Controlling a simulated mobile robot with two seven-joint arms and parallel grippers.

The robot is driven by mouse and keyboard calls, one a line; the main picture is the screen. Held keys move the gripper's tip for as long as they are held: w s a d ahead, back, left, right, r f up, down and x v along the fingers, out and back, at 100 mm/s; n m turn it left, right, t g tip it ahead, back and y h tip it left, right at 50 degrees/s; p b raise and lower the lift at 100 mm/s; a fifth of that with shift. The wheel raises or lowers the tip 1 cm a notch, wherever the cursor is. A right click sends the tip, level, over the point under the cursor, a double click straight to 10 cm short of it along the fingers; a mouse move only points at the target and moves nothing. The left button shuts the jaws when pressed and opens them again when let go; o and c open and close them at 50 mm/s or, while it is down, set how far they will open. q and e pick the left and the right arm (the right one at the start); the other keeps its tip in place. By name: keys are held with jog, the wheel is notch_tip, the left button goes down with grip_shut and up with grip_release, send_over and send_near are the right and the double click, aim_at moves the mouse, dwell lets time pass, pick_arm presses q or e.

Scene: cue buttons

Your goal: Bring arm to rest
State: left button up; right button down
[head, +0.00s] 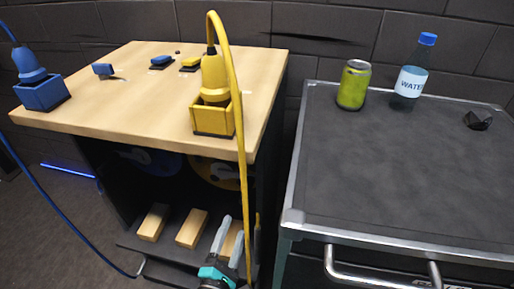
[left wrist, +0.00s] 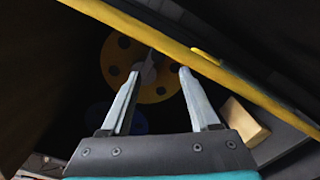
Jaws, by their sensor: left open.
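My left gripper (head: 231,224) is at the bottom of the head view, in front of the open shelf of the wooden-topped bench (head: 130,105) and below its top. Its two grey fingers are apart with nothing between them. A yellow cable (head: 241,165) hangs down just beside it; I cannot tell whether they touch. In the left wrist view the open gripper (left wrist: 167,64) points toward a yellow disc with holes (left wrist: 117,62), and a yellow strip (left wrist: 150,35) crosses beyond the fingers. My right gripper is not in view.
A yellow tool in a yellow holder (head: 213,122) and a blue tool in a blue holder (head: 42,95) stand on the bench, with small blue and yellow pieces behind. Wooden blocks (head: 192,228) lie on the shelf. A grey cart (head: 400,160) holds a green can (head: 353,86) and water bottle (head: 410,84).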

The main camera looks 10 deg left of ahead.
pick_arm(q)
jog(key=s+a+f+n+g+y+p, duration=0.15)
jog(key=s+a+f+n+g, duration=0.35)
jog(key=f+n, duration=0.5)
jog(key=s+a+f+n+g+y+p, duration=0.1)
jog(key=s+a+f+n+g+y, duration=0.15)
jog(key=a+f+n+g, duration=0.5)
jog(key=s+d+f+n+g+h+p, duration=0.1)
jog(key=s+f+n, duration=0.5)
jog(key=s+n, duration=0.4)
jog(key=s+d+f+n+g+h+p, duration=0.1)
jog(key=s+f+n, duration=0.4)
jog(key=s+n, duration=0.5)
jog(key=n+g, duration=0.1)
jog(key=n, duration=0.7)
jog(key=shift+f+h, duration=0.35)
jog(key=shift+h, duration=0.05)
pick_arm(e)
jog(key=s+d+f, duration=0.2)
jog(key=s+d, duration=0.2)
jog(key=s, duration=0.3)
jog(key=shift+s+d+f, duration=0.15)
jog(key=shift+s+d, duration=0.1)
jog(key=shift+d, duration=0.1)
